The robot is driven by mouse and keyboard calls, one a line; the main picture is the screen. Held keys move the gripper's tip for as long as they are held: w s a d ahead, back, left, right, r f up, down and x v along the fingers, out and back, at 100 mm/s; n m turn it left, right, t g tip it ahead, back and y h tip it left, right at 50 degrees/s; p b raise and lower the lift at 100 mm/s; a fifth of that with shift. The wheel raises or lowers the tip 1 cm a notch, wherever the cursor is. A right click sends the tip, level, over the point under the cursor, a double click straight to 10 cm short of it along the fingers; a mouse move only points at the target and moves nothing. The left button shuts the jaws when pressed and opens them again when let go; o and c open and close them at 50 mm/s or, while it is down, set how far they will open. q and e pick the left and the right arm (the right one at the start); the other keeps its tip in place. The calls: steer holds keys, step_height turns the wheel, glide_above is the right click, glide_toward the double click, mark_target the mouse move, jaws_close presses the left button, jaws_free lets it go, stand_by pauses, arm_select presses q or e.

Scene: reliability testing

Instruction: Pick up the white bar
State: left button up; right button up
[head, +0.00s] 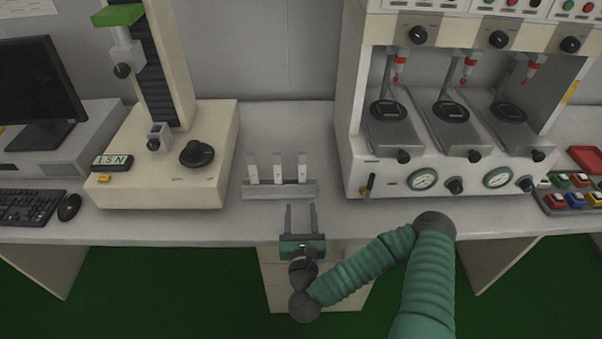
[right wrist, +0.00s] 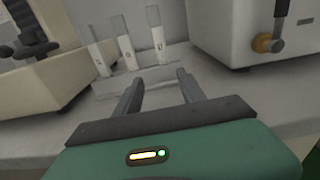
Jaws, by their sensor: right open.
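Three white bars stand upright in a small grey rack (head: 290,190) on the bench: the left bar (head: 253,175), the middle bar (head: 278,174) and the right bar (head: 302,172). They also show in the right wrist view, the left bar (right wrist: 97,60), the middle bar (right wrist: 127,53) and the right bar (right wrist: 156,42), beyond the fingertips. My right gripper (head: 301,207) is open and empty, in front of the rack with its fingers pointing toward the bars. It also shows in the right wrist view (right wrist: 158,77). My left gripper is not in view.
A beige test stand (head: 165,165) with a tall column is left of the rack. A larger machine (head: 440,180) with gauges and knobs is to the right. A keyboard (head: 28,206) and mouse (head: 69,207) lie far left. The bench top around the rack is clear.

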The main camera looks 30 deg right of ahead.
mark_target(302, 179)
steer(key=x, duration=0.4)
steer(key=r+x, duration=0.1)
steer(key=x, duration=0.7)
steer(key=shift+w+d+r, duration=0.1)
steer(key=shift+d+r, duration=0.15)
steer(key=shift+d, duration=0.25)
jaws_close()
